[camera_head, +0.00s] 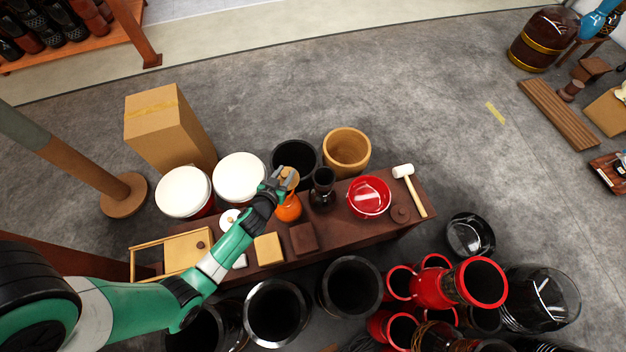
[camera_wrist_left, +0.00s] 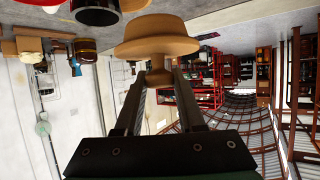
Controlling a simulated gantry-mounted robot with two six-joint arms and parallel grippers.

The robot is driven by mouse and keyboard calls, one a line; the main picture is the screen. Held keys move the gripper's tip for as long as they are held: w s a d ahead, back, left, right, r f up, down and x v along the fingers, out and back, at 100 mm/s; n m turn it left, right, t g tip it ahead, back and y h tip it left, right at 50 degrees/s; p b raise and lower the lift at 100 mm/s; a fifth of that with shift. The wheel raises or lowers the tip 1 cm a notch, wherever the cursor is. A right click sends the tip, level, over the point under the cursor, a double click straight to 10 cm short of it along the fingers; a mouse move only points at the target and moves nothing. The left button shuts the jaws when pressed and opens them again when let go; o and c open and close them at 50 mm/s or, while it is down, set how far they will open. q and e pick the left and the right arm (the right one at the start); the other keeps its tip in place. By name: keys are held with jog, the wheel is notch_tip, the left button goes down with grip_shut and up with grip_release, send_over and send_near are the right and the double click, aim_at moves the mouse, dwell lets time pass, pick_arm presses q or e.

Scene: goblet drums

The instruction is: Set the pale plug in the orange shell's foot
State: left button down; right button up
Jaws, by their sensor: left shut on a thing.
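My left gripper (camera_head: 282,182) is shut on the pale plug (camera_wrist_left: 155,36), a tan wooden piece with a wide rounded head and a narrow stem between the fingers in the left wrist view. In the head view the plug (camera_head: 290,174) shows at the fingertips. The orange shell (camera_head: 289,210) stands on the dark bench just below the gripper in the picture. The plug and fingers cover the shell's upper end, so I cannot tell whether the plug touches it. My right gripper is in neither view.
The brown bench (camera_head: 340,225) also bears a dark goblet drum (camera_head: 322,190), a red bowl (camera_head: 369,197), a mallet (camera_head: 409,187), a yellow block (camera_head: 268,248) and a brown block (camera_head: 303,238). White-topped drums (camera_head: 239,177) stand behind, and black and red shells crowd the front.

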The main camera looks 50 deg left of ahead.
aim_at(281, 179)
pick_arm(q)
jog(key=shift+s+a+r, duration=0.1)
jog(key=shift+s+a, duration=0.2)
jog(key=shift+a, duration=0.2)
jog(key=shift+s+a, duration=0.3)
jog(key=shift+a, duration=0.2)
notch_tip(281, 179, down, 6)
jog(key=b, duration=0.5)
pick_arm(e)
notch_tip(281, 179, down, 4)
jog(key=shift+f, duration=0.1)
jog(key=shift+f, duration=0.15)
pick_arm(q)
jog(key=shift+f+b, duration=0.6)
jog(key=shift+b, duration=0.3)
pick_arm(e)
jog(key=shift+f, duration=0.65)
pick_arm(q)
jog(key=c, duration=0.8)
grip_release()
jog(key=shift+s+d, duration=0.1)
